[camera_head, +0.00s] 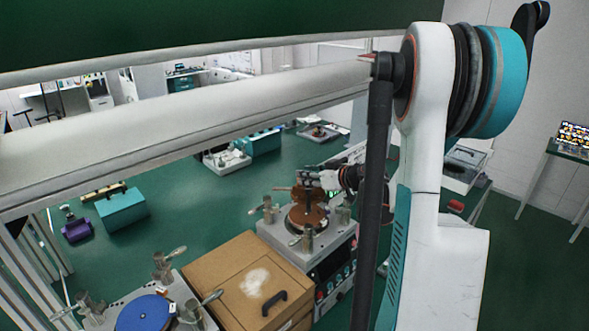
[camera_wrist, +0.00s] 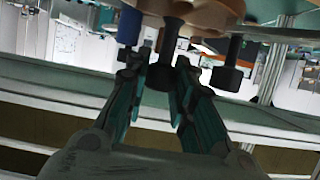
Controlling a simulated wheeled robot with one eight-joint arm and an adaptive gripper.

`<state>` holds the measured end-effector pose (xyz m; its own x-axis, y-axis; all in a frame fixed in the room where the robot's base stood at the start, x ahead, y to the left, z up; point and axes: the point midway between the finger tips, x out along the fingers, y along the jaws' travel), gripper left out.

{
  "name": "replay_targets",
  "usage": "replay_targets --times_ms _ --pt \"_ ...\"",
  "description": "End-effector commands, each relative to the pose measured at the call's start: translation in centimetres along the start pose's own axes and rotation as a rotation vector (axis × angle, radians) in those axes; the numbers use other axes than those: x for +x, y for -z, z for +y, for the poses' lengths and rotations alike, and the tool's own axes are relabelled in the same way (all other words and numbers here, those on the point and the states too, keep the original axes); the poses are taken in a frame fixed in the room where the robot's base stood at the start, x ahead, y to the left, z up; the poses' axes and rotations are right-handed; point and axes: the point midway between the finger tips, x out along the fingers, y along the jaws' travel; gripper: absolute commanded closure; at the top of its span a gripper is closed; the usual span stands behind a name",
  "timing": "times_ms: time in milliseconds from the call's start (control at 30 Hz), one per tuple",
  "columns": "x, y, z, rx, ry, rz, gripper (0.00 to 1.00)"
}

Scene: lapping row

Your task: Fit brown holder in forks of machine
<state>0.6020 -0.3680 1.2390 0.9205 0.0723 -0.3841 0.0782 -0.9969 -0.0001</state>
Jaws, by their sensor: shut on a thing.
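The brown holder (camera_head: 303,194) is a small brown disc with a dark upright part, above the brown plate (camera_head: 307,219) of the grey machine (camera_head: 285,238) in the head view. My gripper (camera_head: 322,179) reaches it from the right and is shut on it. In the wrist view the fingers (camera_wrist: 158,72) close around a black post (camera_wrist: 168,50) under a pale disc at the top edge. Metal forks with handles stand at the plate's left (camera_head: 267,209) and front (camera_head: 307,238). Whether the holder touches the plate or the forks cannot be told.
A wooden cabinet (camera_head: 225,275) stands left of the machine. A second machine with a blue plate (camera_head: 147,312) and its own forks is at the bottom left. A pale beam (camera_head: 180,118) crosses the head view. Open green floor lies behind the machines.

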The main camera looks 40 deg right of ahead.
Motion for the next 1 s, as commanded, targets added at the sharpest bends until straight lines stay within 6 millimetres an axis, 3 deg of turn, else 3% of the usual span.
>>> replay_targets --times_ms 567,1000 --pt "-0.1 -0.1 0.0 0.0 0.0 0.001 1.0" --pt "1.2 -3.2 0.0 0.0 0.001 0.001 1.0"
